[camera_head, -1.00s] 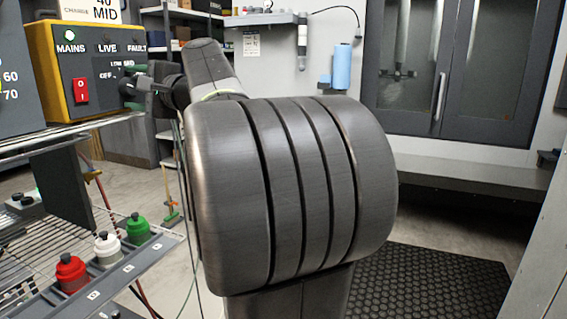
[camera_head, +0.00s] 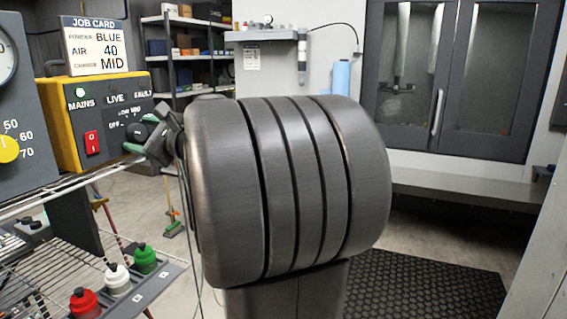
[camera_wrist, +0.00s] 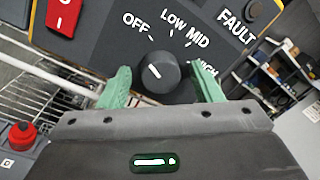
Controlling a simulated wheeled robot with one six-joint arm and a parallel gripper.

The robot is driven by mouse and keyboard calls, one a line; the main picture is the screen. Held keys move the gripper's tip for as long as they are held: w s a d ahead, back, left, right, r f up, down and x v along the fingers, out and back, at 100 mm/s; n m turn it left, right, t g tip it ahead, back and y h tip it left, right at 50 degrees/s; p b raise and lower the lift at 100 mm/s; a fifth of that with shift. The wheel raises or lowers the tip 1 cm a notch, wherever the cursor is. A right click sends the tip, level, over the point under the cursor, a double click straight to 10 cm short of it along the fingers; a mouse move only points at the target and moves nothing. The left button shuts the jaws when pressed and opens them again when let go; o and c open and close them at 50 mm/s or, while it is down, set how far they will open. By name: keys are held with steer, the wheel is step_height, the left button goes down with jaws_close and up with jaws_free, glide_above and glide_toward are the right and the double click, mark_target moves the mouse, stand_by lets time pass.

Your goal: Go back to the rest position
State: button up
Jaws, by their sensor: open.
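My gripper (camera_wrist: 163,76) is open, with its two green fingers on either side of the black knob (camera_wrist: 157,74) in the wrist view. I cannot tell whether the fingers touch the knob. The knob sits below the labels OFF, LOW, MID and HIGH, and its white mark slants toward the upper left. In the head view my gripper (camera_head: 139,142) is at the right end of the yellow control box (camera_head: 70,150), partly hidden by dark parts of my arm. A large dark link of my arm fills the middle of the head view.
A red switch (camera_head: 92,142) is left of the knob. A job card (camera_head: 95,45) stands on the box. Red (camera_head: 84,303), white (camera_head: 117,281) and green (camera_head: 145,259) bottles stand in a lower rack. A grey cabinet (camera_head: 455,80) and black floor mat (camera_head: 430,290) are at right.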

steer(key=m+p, duration=0.2)
steer(key=p, duration=0.1)
steer(key=shift+r+m, duration=0.2)
steer(key=shift+m, duration=0.1)
steer(key=shift+f+m+p, duration=0.1)
steer(key=shift+m+p, duration=0.2)
steer(key=shift+f, duration=0.1)
